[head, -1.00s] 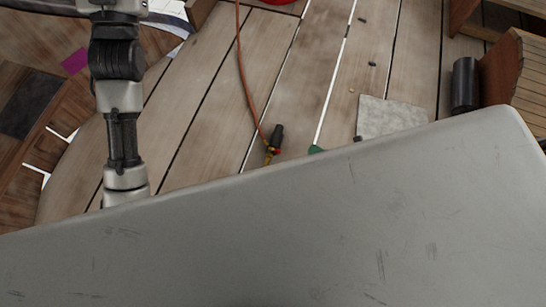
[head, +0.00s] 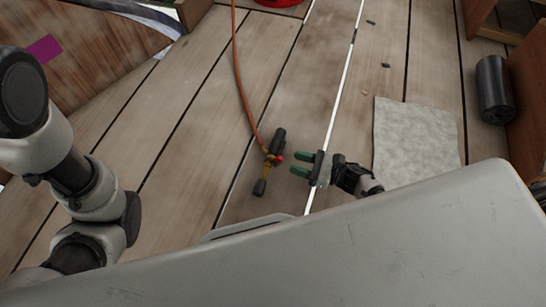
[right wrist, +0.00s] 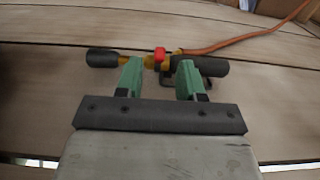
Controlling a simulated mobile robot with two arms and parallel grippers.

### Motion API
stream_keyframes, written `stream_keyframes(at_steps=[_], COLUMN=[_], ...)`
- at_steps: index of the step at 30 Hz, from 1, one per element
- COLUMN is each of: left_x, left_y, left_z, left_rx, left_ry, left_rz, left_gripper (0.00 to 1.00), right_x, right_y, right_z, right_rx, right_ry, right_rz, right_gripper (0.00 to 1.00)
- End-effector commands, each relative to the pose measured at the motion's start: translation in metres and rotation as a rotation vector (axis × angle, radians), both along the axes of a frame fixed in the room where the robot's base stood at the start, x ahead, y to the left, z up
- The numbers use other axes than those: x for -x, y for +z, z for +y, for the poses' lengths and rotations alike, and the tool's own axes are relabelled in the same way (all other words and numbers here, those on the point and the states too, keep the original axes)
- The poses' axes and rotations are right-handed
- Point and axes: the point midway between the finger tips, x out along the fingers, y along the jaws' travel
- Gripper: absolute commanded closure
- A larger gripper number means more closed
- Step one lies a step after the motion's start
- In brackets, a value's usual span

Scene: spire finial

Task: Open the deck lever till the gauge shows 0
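A brass fitting with black ends and a small red part (head: 271,163) lies on the plank deck at the end of an orange hose (head: 240,80). The fitting also shows in the right wrist view (right wrist: 203,66), just beyond the fingertips. No gauge dial or reading can be made out, and I cannot tell whether this fitting carries the deck lever. My right gripper (head: 297,164) has two green fingers spread apart and empty. It is just right of the fitting, with a small gap in the head view. My left arm shows at the left, but its gripper is out of view.
A pale grey mat (head: 418,135) lies right of my right gripper. A black roll (head: 493,90) is by wooden furniture at the right edge. A red object (head: 279,3) shows at the top. My grey body hides the lower part of the head view. Planks left of the fitting are clear.

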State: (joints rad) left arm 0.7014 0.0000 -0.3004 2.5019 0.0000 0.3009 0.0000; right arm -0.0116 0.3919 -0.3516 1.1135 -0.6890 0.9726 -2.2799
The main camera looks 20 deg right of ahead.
Motion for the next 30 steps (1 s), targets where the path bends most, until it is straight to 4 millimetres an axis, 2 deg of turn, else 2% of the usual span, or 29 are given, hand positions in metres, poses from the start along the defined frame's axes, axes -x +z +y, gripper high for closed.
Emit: stream_keyframes(at_steps=[1,6,12,24,26,30], left_x=[0.0,-0.001,-0.001,-0.001,-0.001,-0.001], left_y=[-0.007,-0.019,-0.028,-0.029,-0.029,-0.029], left_z=[0.0,0.0,0.0,0.0,0.0,0.0], left_rx=[0.0,-0.001,-0.001,0.0,0.0,-0.001], left_ry=[0.0,0.001,0.001,0.0,0.0,0.001], left_rz=[0.001,0.003,0.003,0.002,0.002,0.003], left_gripper=[0.57,0.57,0.57,0.57,0.57,0.57], right_x=[-0.007,-0.025,-0.04,-0.045,-0.045,-0.045], right_y=[-0.003,-0.003,-0.002,0.0,0.0,0.0], right_z=[0.01,0.037,0.059,0.067,0.066,0.066], right_rx=[-0.002,-0.003,-0.001,-0.002,-0.002,-0.002], right_ry=[0.002,0.001,-0.001,-0.002,-0.002,-0.002], right_rz=[-0.004,-0.002,0.0,0.002,0.002,0.003], right_gripper=[0.62,0.62,0.62,0.62,0.68,0.89])
